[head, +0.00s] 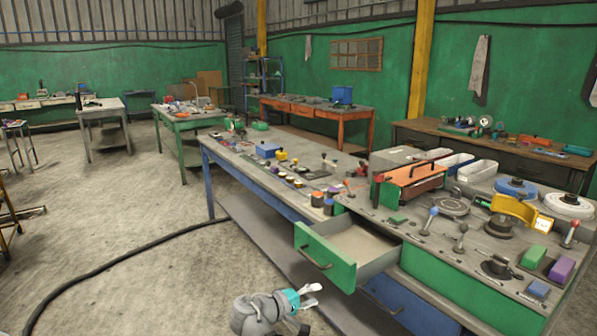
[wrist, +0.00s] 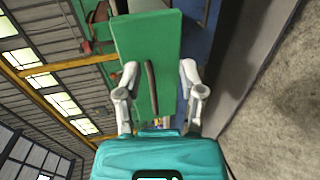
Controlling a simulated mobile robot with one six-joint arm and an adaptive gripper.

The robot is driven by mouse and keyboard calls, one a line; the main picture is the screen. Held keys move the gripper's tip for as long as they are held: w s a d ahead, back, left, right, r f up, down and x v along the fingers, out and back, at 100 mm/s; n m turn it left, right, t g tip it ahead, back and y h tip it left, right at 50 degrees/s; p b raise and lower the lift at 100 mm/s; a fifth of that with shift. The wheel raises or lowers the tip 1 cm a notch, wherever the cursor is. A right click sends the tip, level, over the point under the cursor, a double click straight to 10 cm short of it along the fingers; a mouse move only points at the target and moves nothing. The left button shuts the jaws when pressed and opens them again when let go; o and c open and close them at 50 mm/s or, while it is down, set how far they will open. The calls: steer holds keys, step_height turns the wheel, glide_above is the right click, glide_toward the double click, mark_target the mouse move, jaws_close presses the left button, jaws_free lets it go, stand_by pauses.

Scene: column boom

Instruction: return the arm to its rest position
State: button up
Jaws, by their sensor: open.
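My gripper (head: 312,295) is open and empty in the head view, low in front of the workbench and just below the open drawer. In the wrist view my gripper (wrist: 158,80) shows its two fingers apart, with the green drawer front (wrist: 130,40) and its dark handle (wrist: 151,88) seen between and beyond them. In the head view the green drawer (head: 325,256) is pulled out of the bench, and its grey inside looks empty. The fingers appear apart from the handle (head: 317,258).
The workbench top (head: 400,222) carries levers, a yellow clamp (head: 514,209), an orange-lidded box (head: 412,182) and coloured blocks. The open drawer juts out above my gripper. A black cable (head: 120,262) lies on the floor. The floor to the left is mostly clear.

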steer(key=s+d+f+m+g+y, duration=0.3)
steer(key=s+d+f+g+y, duration=0.1)
steer(key=d+f+y, duration=0.25)
steer(key=s+d+f+m+g+y, duration=0.4)
steer(key=s+d+f+g+y, duration=0.15)
steer(key=d+f, duration=0.2)
step_height(320, 180, up, 14)
steer(key=y+p, duration=0.1)
steer(key=p, duration=1.3)
steer(key=shift+w+a+t+p, duration=0.3)
steer(key=shift+a+t+p, duration=0.05)
steer(key=shift+a+p, duration=0.05)
stand_by(1.9)
